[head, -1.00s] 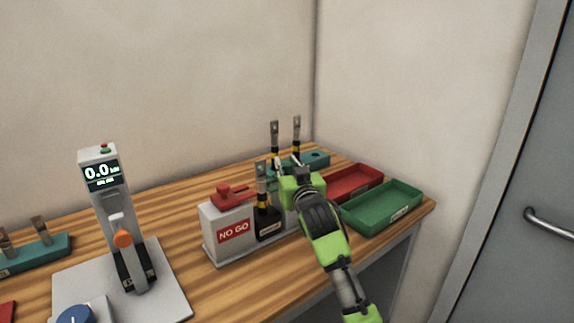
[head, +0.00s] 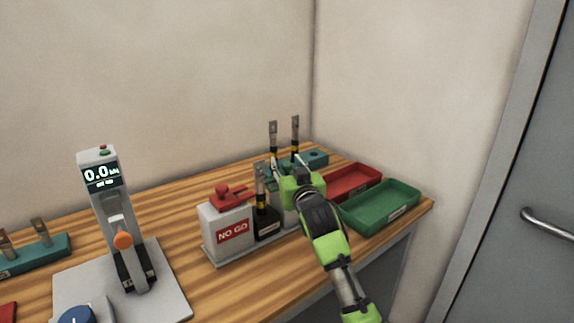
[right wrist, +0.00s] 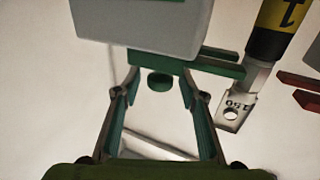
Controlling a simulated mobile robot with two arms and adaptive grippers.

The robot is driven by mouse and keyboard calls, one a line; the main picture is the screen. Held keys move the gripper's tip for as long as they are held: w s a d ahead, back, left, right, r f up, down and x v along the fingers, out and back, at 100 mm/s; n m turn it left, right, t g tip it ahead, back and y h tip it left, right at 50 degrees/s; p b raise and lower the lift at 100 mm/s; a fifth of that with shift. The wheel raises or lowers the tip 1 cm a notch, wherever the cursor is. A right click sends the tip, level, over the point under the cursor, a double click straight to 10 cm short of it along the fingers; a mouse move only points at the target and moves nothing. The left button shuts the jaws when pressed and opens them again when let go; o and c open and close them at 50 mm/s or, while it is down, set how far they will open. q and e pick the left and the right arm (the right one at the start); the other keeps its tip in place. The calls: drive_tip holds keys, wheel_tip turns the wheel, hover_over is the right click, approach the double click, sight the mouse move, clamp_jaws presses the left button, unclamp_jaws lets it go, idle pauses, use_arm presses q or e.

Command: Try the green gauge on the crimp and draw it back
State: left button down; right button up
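The green gauge (right wrist: 215,67) shows in the right wrist view as two green prongs beside a pale grey block (right wrist: 145,25); a round green knob (right wrist: 160,82) is below the block. The prong tips are close to the barrel of the crimped lug (right wrist: 232,108), marked 150; I cannot tell whether they touch it. My right gripper (head: 287,168) is open, its fingers either side of the knob with gaps visible. In the head view it hides most of the green gauge. The lug (head: 261,172) stands upright in a black holder (head: 268,224). My left gripper is out of view.
The NO GO block (head: 228,232) with its red gauge (head: 228,196) stands left of the holder. A teal rack (head: 314,160) with two lugs is behind. Red (head: 353,182) and green trays (head: 380,205) lie right. A press (head: 110,210) stands left.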

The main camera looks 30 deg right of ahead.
drive_tip(key=v, duration=1.2)
